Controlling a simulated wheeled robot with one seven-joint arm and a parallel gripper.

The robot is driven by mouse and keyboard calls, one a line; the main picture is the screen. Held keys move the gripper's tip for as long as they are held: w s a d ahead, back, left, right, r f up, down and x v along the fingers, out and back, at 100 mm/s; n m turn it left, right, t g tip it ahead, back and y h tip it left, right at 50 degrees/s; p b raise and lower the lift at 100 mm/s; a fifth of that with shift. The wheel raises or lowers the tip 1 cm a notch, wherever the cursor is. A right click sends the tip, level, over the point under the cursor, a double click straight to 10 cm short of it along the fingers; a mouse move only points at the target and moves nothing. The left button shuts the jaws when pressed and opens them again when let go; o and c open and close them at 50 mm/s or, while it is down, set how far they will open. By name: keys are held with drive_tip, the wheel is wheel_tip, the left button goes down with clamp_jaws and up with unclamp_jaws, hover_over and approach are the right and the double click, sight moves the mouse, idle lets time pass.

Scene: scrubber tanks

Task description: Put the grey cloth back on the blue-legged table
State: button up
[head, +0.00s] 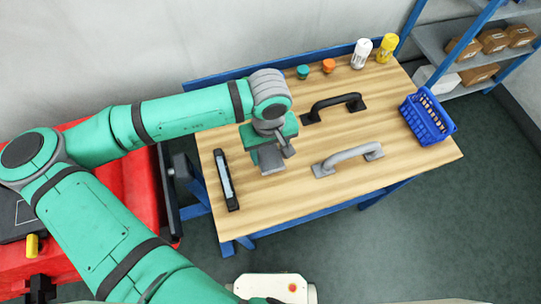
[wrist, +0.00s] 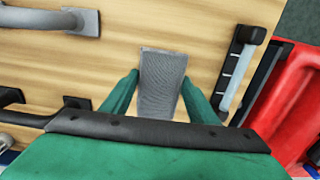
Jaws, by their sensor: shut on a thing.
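The blue-legged table (head: 375,175) has a pale wood top, which also fills much of the wrist view (wrist: 210,25). My gripper (head: 272,148) is over the left part of this top. In the wrist view my gripper (wrist: 159,98) has its two green fingers on either side of the grey cloth (wrist: 162,75) and is shut on it. The grey cloth also shows in the head view (head: 267,160), just under the gripper, partly hidden by it. I cannot tell whether the cloth touches the tabletop.
A black squeegee-like tool (head: 226,180) lies left of the gripper. A black handle (head: 333,106), a grey handle (head: 347,158) and a blue basket (head: 427,117) are to the right. Bottles (head: 361,53) and small caps stand at the back. A red machine (head: 140,190) stands left.

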sight(271, 158)
drive_tip(key=f, duration=0.3)
drive_tip(key=shift+w+d+f, duration=0.2)
drive_tip(key=shift+d+f, duration=0.05)
drive_tip(key=shift+f, duration=0.1)
drive_tip(key=shift+s, duration=0.1)
drive_tip(key=shift+f, duration=0.1)
drive_tip(key=o, duration=1)
wheel_tip(271, 158, up, 12)
drive_tip(key=shift+r, duration=0.15)
